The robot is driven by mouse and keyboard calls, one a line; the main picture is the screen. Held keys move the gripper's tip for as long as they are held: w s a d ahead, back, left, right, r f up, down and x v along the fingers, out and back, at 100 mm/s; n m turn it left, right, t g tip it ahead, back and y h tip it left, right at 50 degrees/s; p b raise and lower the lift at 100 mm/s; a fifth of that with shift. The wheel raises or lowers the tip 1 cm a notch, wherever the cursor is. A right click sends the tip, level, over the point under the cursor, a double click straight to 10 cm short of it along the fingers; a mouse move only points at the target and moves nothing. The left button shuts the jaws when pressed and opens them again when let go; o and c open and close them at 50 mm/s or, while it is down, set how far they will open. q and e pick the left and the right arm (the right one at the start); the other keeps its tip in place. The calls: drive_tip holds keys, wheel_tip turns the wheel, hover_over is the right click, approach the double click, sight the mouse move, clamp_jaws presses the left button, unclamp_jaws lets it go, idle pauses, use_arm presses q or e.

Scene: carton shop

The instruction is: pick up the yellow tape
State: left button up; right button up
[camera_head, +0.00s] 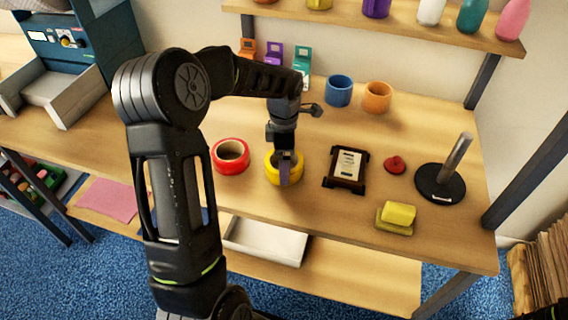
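The yellow tape (271,173) is a ring lying on the wooden table, just right of a red tape roll (231,156). My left gripper (285,180) reaches down over the yellow tape and hides its middle and part of its rim. The finger visible lies over the ring's near side. I cannot tell whether the fingers are open or shut, or whether they touch the tape. The tape appears to rest on the table. My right gripper is not in view.
Right of the tape are a dark-framed stand (347,169), a red knob-like object (395,165), a black-based upright holder (441,183) and a yellow block (397,214). Behind stand a blue cup (339,91) and an orange cup (377,97). A bottle shelf (400,27) hangs above.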

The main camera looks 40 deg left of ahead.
use_arm(q)
wheel_tip(320, 180, up, 10)
drive_tip(key=b, duration=0.1)
drive_tip(key=shift+b, duration=0.3)
drive_tip(key=shift+r, duration=0.1)
idle(0.5)
